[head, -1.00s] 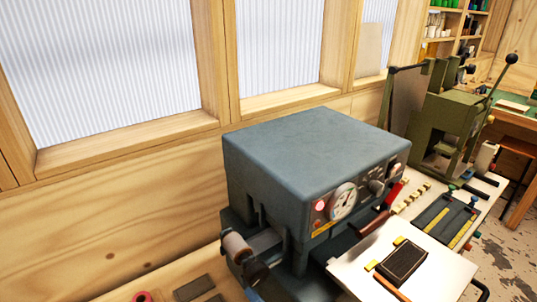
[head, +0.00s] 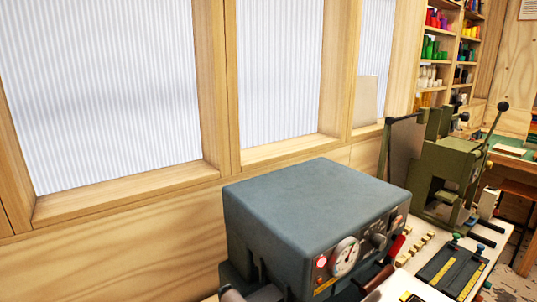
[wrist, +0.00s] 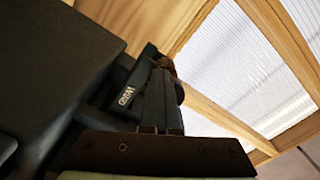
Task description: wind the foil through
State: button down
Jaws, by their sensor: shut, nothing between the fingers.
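The blue-grey foil machine (head: 310,208) stands on the bench in the head view, with a dial gauge, a red lamp and knobs on its front. A roll (head: 231,294) at its left side is mostly cut off by the bottom edge. My gripper (wrist: 160,72) shows only in the wrist view. Its two dark fingers lie side by side, shut and empty. A brownish rounded part (wrist: 167,66) shows just beyond the fingertips; I cannot tell whether they touch it. A large dark body (wrist: 50,75) fills the left of the wrist view. No foil strip can be made out.
A green lever press (head: 445,170) stands to the right of the machine. A dark tray with yellow strips (head: 452,268) lies in front of the press. Windows (head: 100,90) and a wooden wall run behind. Shelves (head: 455,50) stand at the far right.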

jog(key=shift+s+a+r+b, duration=0.1)
jog(key=shift+r+b, duration=0.2)
jog(key=shift+r, duration=0.2)
jog(key=shift+s+a+r, duration=0.2)
jog(key=shift+a+r, duration=0.05)
jog(key=shift+r, duration=0.4)
jog(key=shift+s+a+f+b, duration=0.1)
jog(key=shift+b, duration=0.2)
jog(key=v, duration=0.6)
jog(key=shift+s+a+b, duration=0.15)
jog(key=shift+a+b, duration=0.1)
jog(key=shift+b, duration=0.1)
jog(key=shift+f, duration=0.15)
